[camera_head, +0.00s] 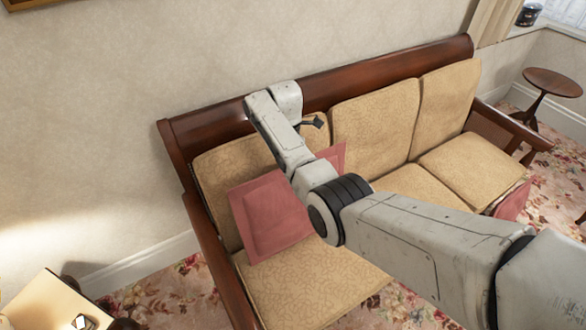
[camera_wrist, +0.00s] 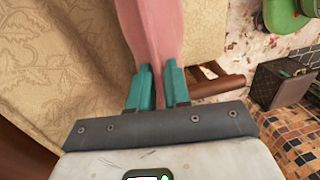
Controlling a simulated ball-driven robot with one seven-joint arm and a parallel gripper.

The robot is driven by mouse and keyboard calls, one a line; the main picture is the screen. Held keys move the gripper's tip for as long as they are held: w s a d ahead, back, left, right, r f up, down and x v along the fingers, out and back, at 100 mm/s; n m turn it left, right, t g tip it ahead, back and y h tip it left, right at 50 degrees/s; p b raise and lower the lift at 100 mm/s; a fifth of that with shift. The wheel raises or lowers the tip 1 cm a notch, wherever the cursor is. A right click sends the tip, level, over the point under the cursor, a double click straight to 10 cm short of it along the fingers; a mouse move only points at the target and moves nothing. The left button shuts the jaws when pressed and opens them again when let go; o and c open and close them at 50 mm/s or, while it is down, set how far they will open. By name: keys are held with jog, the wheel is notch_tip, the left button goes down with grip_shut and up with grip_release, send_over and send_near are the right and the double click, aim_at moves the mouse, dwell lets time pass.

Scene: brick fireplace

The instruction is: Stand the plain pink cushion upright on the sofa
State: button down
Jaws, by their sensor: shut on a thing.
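The plain pink cushion (camera_head: 265,215) is upright but tilted on the left seat of the sofa (camera_head: 305,285), close to the tan back cushions. My arm crosses in front of part of it. In the wrist view the pink cushion (camera_wrist: 155,30) runs up between the teal fingers of my gripper (camera_wrist: 160,78), which is shut on its edge. The gripper's fingers are not clear in the head view. I cannot tell how firmly the cushion's lower edge rests on the seat.
The sofa has a dark wooden frame (camera_head: 350,88). Another pink piece (camera_head: 512,203) shows at its right front. A small round table (camera_head: 552,82) stands to the right. A dark case (camera_wrist: 280,82) and a green object (camera_wrist: 285,15) show in the wrist view.

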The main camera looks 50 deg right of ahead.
jog(key=c, duration=1)
grip_release()
notch_tip(320, 180, up, 10)
jog(key=p, duration=1)
